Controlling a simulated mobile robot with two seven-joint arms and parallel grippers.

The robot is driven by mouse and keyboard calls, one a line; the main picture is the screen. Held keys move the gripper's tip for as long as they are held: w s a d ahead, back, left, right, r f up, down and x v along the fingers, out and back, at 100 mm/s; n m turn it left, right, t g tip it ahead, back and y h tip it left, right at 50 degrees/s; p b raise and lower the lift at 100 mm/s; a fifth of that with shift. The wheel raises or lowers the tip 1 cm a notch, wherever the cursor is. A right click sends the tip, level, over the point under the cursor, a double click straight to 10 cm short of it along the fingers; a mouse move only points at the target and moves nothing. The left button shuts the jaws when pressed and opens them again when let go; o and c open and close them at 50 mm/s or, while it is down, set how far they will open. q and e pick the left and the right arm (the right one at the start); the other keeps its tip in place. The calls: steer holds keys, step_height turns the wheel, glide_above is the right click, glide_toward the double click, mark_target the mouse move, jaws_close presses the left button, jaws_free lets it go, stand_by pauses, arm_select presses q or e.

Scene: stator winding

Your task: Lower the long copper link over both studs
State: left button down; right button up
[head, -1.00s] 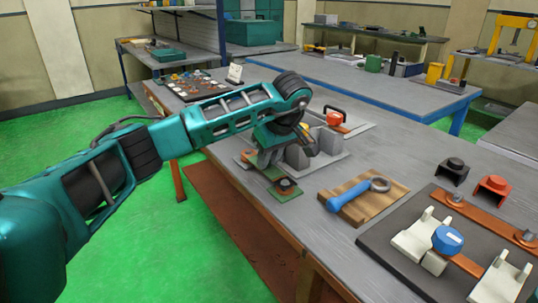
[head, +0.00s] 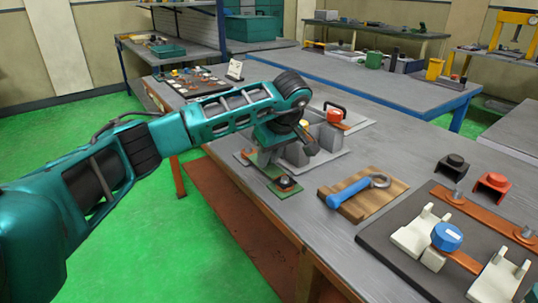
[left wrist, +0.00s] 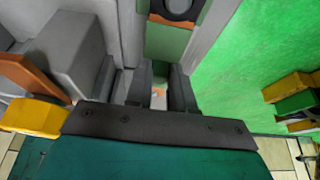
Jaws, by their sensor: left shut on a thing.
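A long copper link (head: 487,215) lies on the dark board (head: 390,262) at the right, with a stud (head: 457,197) showing at its far end and another stud (head: 528,234) at its near end. My left gripper (head: 266,160) is well to the left of it, low beside the grey block fixture (head: 298,155). In the left wrist view my left gripper (left wrist: 166,92) is shut on a narrow thing that is mostly hidden. A green strip (left wrist: 165,42) with a dark ring runs away from its fingers. My right gripper is out of view.
Cream clamps (head: 418,232) and a blue knob (head: 447,236) stand on the dark board. A black cap (head: 453,166) and a red cap (head: 491,185) sit behind it. A blue-handled ring tool (head: 350,192) lies on a wooden block (head: 385,203). A red knob (head: 335,116) stands behind the gripper.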

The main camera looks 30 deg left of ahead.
mark_target(269, 168)
arm_select(q)
steer(key=shift+f, duration=0.25)
stand_by(0.3)
steer(key=c, duration=0.9)
jaws_free()
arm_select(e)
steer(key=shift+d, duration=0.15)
arm_select(q)
step_height(269, 168, up, 4)
steer(key=p, duration=0.4)
step_height(269, 168, up, 2)
steer(key=shift+r+p, duration=0.25)
steer(key=shift+p, duration=0.75)
steer(key=shift+r, duration=0.25)
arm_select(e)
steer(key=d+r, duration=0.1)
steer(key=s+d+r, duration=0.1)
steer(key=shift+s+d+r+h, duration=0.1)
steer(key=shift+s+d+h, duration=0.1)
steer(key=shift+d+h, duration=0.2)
